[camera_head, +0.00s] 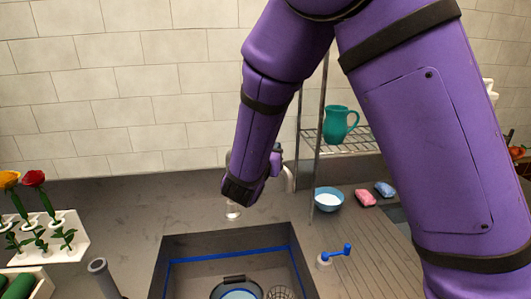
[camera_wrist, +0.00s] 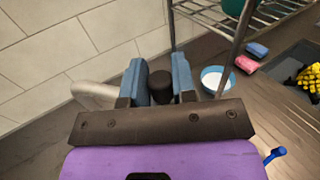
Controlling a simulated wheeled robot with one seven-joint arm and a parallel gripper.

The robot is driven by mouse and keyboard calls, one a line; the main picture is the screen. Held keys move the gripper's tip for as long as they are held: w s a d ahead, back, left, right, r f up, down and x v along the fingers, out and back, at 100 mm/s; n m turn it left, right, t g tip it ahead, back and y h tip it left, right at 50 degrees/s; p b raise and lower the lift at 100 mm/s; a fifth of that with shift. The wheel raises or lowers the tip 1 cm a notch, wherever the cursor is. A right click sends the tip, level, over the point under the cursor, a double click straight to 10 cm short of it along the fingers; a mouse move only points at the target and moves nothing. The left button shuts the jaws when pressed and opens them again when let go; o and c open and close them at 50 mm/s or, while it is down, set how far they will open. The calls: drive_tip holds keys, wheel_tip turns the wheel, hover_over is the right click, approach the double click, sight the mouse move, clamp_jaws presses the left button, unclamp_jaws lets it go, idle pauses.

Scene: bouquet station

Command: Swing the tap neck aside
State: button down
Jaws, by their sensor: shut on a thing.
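The pale tap neck (camera_wrist: 95,92) runs in from the left toward my gripper (camera_wrist: 161,75) in the wrist view. My gripper's two blue fingers are shut around a dark round piece (camera_wrist: 160,86), which looks like part of the tap neck. Just how they meet is partly hidden by the gripper's dark body. In the head view my arm covers most of the tap; a pale curved part of the neck (camera_head: 290,178) shows to the right of my wrist. The tap's foot (camera_head: 232,211) shows below it, behind the sink.
A sink (camera_head: 187,246) with a blue line inside lies in front. A blue bowl (camera_head: 328,199), a pink sponge (camera_head: 366,198) and a blue sponge (camera_head: 385,189) lie near a wire shelf (camera_head: 350,146) with a teal jug (camera_head: 338,124). Flowers (camera_head: 36,205) stand left.

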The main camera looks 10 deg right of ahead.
drive_tip(key=shift+w+d, duration=0.1)
drive_tip(key=shift+d, duration=0.05)
drive_tip(key=c, duration=0.9)
unclamp_jaws()
drive_tip(key=shift+d, duration=0.1)
drive_tip(key=shift+c, duration=0.2)
drive_tip(key=v, duration=1.1)
drive_tip(key=shift+w, duration=0.1)
